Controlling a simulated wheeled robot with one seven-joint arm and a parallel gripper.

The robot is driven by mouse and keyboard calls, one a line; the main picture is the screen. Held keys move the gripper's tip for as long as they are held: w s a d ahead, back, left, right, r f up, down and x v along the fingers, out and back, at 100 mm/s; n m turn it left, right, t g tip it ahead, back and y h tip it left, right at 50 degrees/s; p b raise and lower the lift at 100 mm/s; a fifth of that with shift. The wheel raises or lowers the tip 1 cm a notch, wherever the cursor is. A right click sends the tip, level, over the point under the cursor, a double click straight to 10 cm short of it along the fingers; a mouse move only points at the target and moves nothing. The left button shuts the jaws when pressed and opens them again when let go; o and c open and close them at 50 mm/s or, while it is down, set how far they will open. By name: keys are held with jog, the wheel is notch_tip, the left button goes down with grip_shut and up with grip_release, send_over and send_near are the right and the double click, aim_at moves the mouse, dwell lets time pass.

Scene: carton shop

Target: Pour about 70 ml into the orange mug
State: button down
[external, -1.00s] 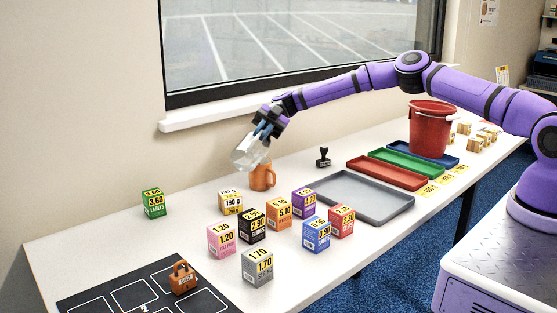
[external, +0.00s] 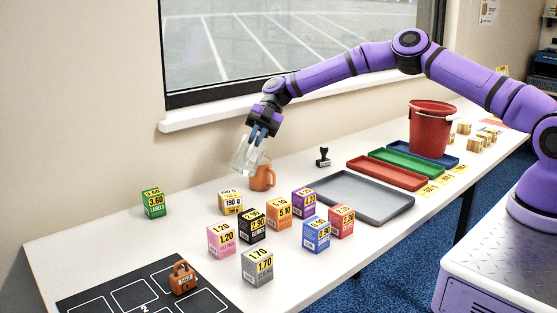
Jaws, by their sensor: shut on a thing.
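The orange mug (external: 263,178) stands upright on the white table near the wall, its handle to the right. My gripper (external: 261,137) is above and slightly left of the mug, pointing down. It is shut on a clear glass container (external: 245,155), which is only slightly tilted and sits in front of the mug's left part in the picture. Whether the container touches the mug cannot be told. The liquid in the container and the inside of the mug cannot be made out.
A 190 g carton (external: 231,202) stands just left of the mug, with several coloured cartons in front, such as an orange one (external: 278,212). A grey tray (external: 360,197), a black stamp (external: 323,157) and a red bucket (external: 430,130) are to the right. The window wall is close behind.

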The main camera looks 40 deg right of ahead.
aim_at(251, 147)
jog(key=shift+s+a+f+h, duration=0.15)
jog(key=shift+s+a+h, duration=0.1)
jog(key=shift+a+h, duration=0.25)
jog(key=shift+s+a+f+t+h, duration=0.1)
jog(key=shift+a+f+t+h, duration=0.15)
jog(key=shift+f+t+h, duration=0.25)
jog(key=shift+a, duration=0.1)
jog(key=shift+a, duration=0.1)
dwell(1.0)
